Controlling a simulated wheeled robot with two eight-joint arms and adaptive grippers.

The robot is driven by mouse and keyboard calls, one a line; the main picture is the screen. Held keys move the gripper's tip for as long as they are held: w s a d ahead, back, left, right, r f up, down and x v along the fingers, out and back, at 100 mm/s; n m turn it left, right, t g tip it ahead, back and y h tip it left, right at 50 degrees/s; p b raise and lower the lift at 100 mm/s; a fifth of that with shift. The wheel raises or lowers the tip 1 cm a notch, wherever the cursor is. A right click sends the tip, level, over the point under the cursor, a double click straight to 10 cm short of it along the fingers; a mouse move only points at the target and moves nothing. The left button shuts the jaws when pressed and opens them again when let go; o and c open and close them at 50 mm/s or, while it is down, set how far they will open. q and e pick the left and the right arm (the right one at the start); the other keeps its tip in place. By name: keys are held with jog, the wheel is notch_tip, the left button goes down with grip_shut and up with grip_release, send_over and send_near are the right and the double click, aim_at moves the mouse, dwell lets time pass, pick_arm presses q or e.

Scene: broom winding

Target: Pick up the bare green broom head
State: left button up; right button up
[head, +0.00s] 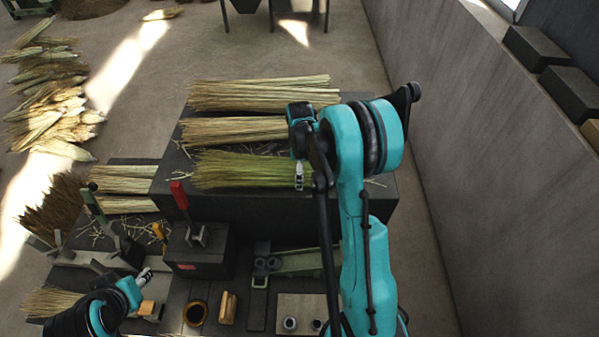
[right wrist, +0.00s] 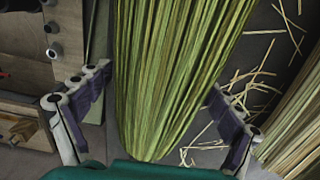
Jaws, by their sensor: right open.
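The bare green broom head (head: 238,171) is a bundle of green straw lying at the front of the raised dark block. My right gripper (head: 299,176) is over its right end in the head view. In the right wrist view the green bundle (right wrist: 180,65) runs between the two spread fingers of that gripper (right wrist: 155,105), with its rounded end near the palm. The fingers stand on either side, and I cannot tell whether either touches the straw. My left gripper (head: 145,277) is low at the left above the workbench; its jaws are too small to read.
Two tan straw bundles (head: 235,130) (head: 262,95) lie behind the green one on the dark block (head: 280,213). A dark box with a red-handled lever (head: 181,196) stands in front. Loose straw bits (right wrist: 255,85) lie beside the bundle. A wall (head: 490,150) rises at the right.

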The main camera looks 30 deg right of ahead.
jog(key=shift+w, duration=0.15)
jog(key=c, duration=1.5)
jog(key=shift+c, duration=1)
jog(key=shift+r, duration=0.1)
